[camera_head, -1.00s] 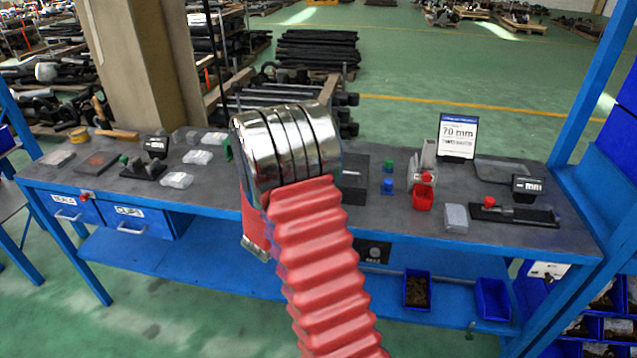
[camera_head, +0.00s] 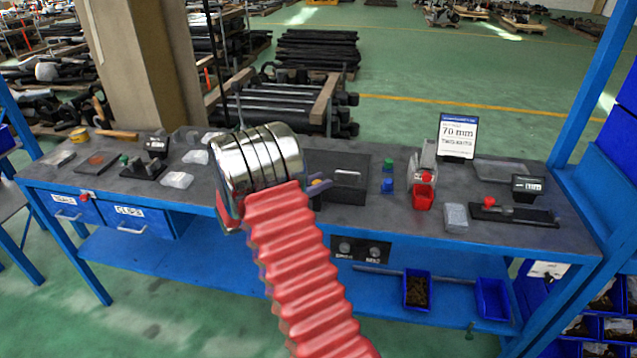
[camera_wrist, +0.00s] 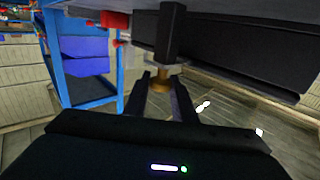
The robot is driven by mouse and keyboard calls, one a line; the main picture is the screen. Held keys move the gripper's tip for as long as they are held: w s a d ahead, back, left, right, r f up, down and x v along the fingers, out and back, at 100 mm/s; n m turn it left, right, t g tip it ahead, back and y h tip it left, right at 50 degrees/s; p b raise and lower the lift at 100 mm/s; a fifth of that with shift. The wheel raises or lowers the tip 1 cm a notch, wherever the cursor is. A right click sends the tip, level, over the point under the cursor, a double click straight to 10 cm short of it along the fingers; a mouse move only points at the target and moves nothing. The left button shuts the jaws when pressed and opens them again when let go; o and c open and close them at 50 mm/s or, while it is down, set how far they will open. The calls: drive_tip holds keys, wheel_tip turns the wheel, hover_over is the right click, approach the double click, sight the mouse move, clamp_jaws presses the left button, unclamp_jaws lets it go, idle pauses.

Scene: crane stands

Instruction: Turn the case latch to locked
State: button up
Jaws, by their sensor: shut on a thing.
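In the wrist view, my gripper (camera_wrist: 163,84) has its two dark fingers close around the lower end of a dark upright bar with a brass-coloured part (camera_wrist: 188,73). I take this to be the case latch, and the fingers are shut on it. Its locked or unlocked marks cannot be read. In the head view, a dark flat case (camera_head: 345,172) lies on the bench. A small purple and yellow part (camera_head: 318,186) shows by its left side. My red ribbed arm and silver wrist hide the gripper's contact there.
Blue drawers (camera_head: 130,219) hang at the left front. A dark panel with two knobs (camera_head: 361,249) sits under the front edge. Blue bins (camera_head: 493,298) stand below.

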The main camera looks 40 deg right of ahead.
drive_tip(key=shift+w+a+r, duration=0.1)
drive_tip(key=shift+w, duration=0.15)
drive_tip(key=o, duration=1)
drive_tip(key=shift+s, duration=0.15)
drive_tip(key=shift+o, duration=0.2)
drive_tip(key=w+a, duration=0.1)
drive_tip(key=a, duration=1.2)
drive_tip(key=shift+w+a, duration=0.35)
drive_tip(key=shift+w, duration=0.05)
